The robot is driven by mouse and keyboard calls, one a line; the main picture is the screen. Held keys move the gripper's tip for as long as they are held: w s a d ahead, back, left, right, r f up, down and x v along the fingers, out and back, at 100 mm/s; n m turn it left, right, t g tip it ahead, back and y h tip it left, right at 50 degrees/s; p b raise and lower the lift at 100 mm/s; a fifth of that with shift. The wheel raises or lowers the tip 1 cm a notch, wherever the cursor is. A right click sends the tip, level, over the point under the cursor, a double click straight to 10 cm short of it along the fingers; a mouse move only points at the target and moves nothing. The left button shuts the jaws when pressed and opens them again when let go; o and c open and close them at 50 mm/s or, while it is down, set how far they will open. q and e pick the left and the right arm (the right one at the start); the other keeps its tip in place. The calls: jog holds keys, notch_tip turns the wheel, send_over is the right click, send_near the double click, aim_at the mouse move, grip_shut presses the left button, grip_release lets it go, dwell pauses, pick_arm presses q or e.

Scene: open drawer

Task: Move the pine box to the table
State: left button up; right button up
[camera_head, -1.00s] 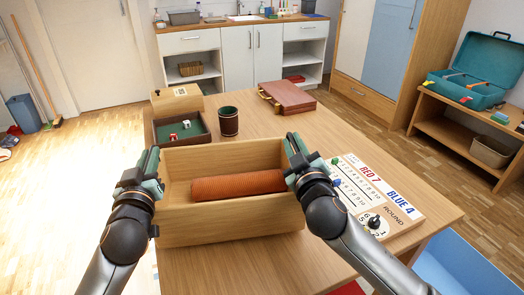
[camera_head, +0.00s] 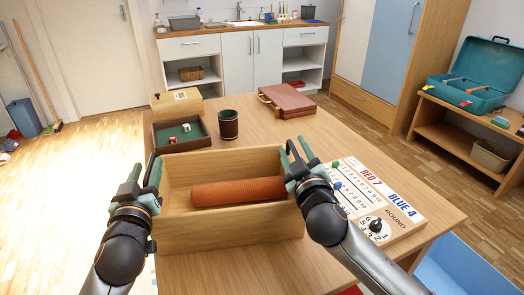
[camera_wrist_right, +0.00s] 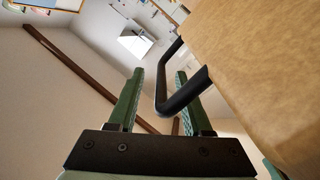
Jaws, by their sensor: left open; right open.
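The pine box (camera_head: 230,230) rests on the wooden table (camera_head: 262,262), upright with its open top facing up. A ribbed orange-red roll (camera_head: 238,191) lies inside it. My left gripper (camera_head: 141,177) is open at the box's left end; its handle there is hidden. My right gripper (camera_head: 297,158) is open at the right end. In the right wrist view, a black handle (camera_wrist_right: 162,85) on the box's end wall (camera_wrist_right: 262,65) extends toward the space between the spread green fingers (camera_wrist_right: 155,95).
Behind the box are a green-lined tray (camera_head: 181,132) with dice, a dark cup (camera_head: 228,125), a small wooden box (camera_head: 177,102) and a reddish-brown case (camera_head: 287,100). A scoreboard (camera_head: 375,200) lies close to the right gripper. The table's front strip is clear.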

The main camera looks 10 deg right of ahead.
jog(key=shift+s, duration=0.1)
pick_arm(q)
jog(key=s, duration=1)
pick_arm(e)
jog(key=s, duration=1.2)
